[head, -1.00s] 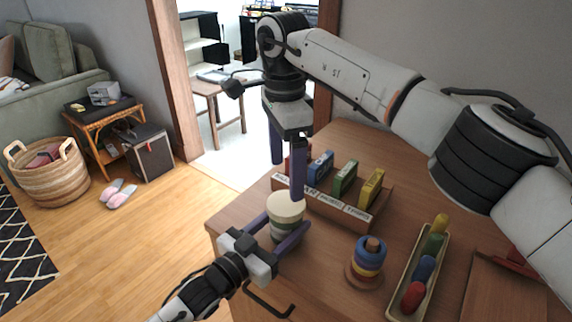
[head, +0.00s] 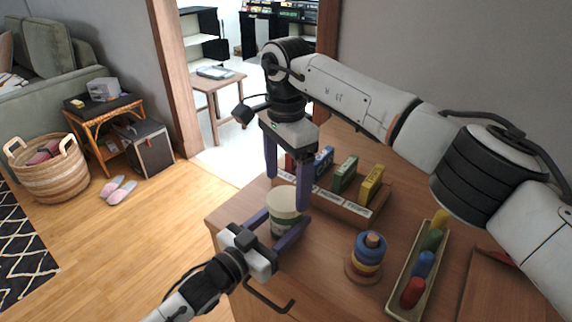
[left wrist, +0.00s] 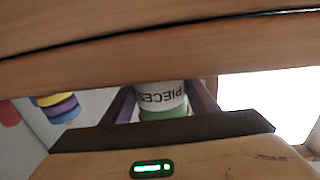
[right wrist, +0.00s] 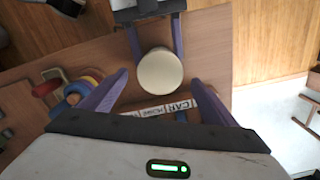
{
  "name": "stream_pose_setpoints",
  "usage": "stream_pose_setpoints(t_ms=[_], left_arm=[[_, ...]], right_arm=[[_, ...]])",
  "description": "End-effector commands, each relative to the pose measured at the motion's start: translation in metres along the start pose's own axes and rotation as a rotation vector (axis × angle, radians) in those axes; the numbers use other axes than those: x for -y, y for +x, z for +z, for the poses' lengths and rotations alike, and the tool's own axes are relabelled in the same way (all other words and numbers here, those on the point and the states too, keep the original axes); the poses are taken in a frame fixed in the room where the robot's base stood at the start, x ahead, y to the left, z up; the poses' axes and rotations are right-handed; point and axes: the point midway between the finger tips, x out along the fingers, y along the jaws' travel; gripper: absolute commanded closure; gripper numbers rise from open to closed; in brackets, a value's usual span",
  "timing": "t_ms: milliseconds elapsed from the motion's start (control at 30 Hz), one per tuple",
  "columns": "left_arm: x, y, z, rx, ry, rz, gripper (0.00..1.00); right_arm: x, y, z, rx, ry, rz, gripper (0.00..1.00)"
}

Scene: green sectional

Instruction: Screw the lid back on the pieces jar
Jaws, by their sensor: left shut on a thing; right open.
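The pieces jar (head: 280,222) stands near the table's front left corner, with a cream lid (head: 284,198) on its top. Its "PIECES" label shows in the left wrist view (left wrist: 160,96). My left gripper (head: 283,228) is shut on the jar's body from the front, one finger on each side. My right gripper (head: 287,192) points down from above, open, its fingers on either side of the lid and apart from it. In the right wrist view the round lid (right wrist: 160,70) lies ahead of and between the open fingers. Whether the lid is threaded down cannot be told.
A wooden rack (head: 345,208) with coloured blocks and labels stands close behind the jar. A ring stacker (head: 369,255) and a tray (head: 402,296) of coloured pieces stand to the right. The table's left edge is close to the jar.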

Motion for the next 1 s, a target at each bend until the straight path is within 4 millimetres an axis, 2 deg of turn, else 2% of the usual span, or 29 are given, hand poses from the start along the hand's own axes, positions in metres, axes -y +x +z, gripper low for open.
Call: stream_pose_setpoints(t_ms=[33,200,600,667,867,1000], left_arm=[[0.0,0.0,0.001,0.001,0.0,0.0,1.0],[0.0,0.0,0.001,0.001,0.0,0.0,1.0],[0.0,0.0,0.001,0.001,0.0,0.0,1.0],[0.0,0.0,0.001,0.001,0.0,0.0,1.0],[0.0,0.0,0.001,0.001,0.0,0.0,1.0],[0.0,0.0,0.001,0.001,0.0,-0.001,1.0]], right_arm=[[-0.001,0.009,0.0,0.001,-0.001,0.003,0.19],[0.0,0.027,0.0,0.0,0.0,0.001,0.19],[0.0,0.035,0.0,-0.001,0.0,0.0,0.19],[0.0,0.034,0.0,-0.001,0.0,0.0,0.27],[0.0,0.034,0.0,-0.001,0.0,0.001,0.61],[0.0,0.034,0.0,-0.001,0.036,0.001,0.61]])
